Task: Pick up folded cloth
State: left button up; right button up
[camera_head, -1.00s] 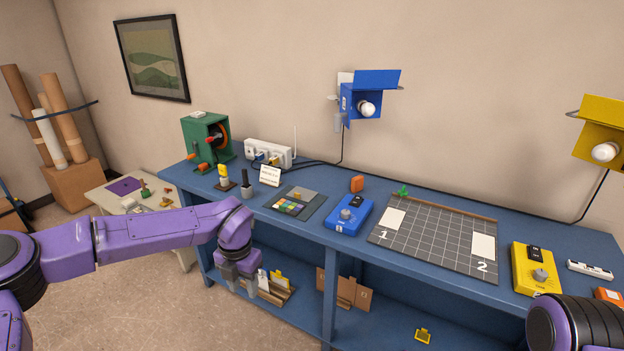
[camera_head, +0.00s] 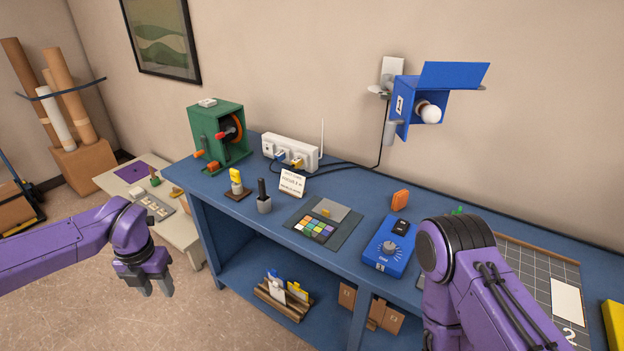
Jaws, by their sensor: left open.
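No folded cloth can be told for certain. A small white flat thing (camera_head: 207,102) on top of the green box (camera_head: 216,132) could be a folded cloth, but it is too small to tell. A grey flat piece (camera_head: 331,207) lies on the dark mat by the coloured squares. My left gripper (camera_head: 153,288) is open and empty, pointing down over the floor in front of the low table, left of the blue bench. My right arm crosses the lower right; its gripper is out of view.
A low cream table (camera_head: 182,232) stands left.

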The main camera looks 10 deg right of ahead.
aim_at(399, 201)
jog(key=z, duration=0.35)
jog(key=i, duration=0.8)
jog(key=z, duration=1.15)
jog(key=i, duration=0.35)
jog(key=z, duration=0.4)
